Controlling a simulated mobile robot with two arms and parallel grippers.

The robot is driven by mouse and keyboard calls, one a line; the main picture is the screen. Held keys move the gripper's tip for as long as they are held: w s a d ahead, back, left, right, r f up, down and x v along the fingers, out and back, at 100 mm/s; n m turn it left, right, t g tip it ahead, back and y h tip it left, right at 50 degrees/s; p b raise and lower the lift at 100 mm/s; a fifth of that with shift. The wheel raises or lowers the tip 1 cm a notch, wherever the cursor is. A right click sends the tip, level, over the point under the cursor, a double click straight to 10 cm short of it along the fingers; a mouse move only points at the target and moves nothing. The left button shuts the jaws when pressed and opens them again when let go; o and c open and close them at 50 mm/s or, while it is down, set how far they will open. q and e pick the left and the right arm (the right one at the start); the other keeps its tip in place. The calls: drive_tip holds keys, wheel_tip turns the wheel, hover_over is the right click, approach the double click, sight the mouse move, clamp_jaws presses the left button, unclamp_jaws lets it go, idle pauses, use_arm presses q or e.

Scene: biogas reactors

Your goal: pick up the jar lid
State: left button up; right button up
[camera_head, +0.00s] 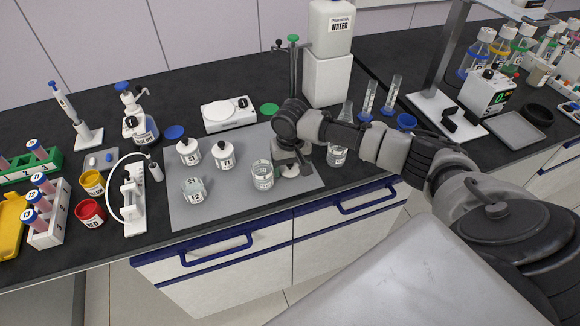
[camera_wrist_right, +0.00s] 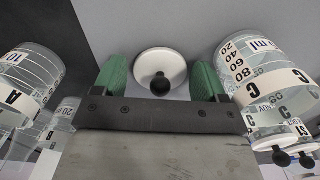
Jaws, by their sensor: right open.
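The jar lid (camera_wrist_right: 160,62), a round white disc with a black knob, lies between the two green fingertips of my right gripper (camera_wrist_right: 160,78) in the right wrist view. The gripper is open, with a gap between the lid and each finger. In the head view my right gripper (camera_head: 291,168) points down over the right part of the grey mat (camera_head: 225,207), and its wrist mostly hides the lid. An open glass jar (camera_head: 262,176) stands just left of the gripper, and another glass jar (camera_head: 193,190) stands at the mat's left. My left gripper is not in view.
Two white-lidded jars (camera_head: 223,156) (camera_head: 188,151) stand at the mat's back left. A glass beaker (camera_head: 337,155) stands right of the gripper, close to my forearm. A white scale (camera_head: 228,114) and a green-topped stand (camera_head: 293,62) are behind. The mat's front middle is clear.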

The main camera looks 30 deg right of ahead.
drive_tip(key=shift+w+f, duration=0.1)
drive_tip(key=shift+f, duration=0.05)
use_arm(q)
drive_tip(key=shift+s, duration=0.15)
use_arm(e)
drive_tip(key=shift+c, duration=0.4)
drive_tip(key=c, duration=0.6)
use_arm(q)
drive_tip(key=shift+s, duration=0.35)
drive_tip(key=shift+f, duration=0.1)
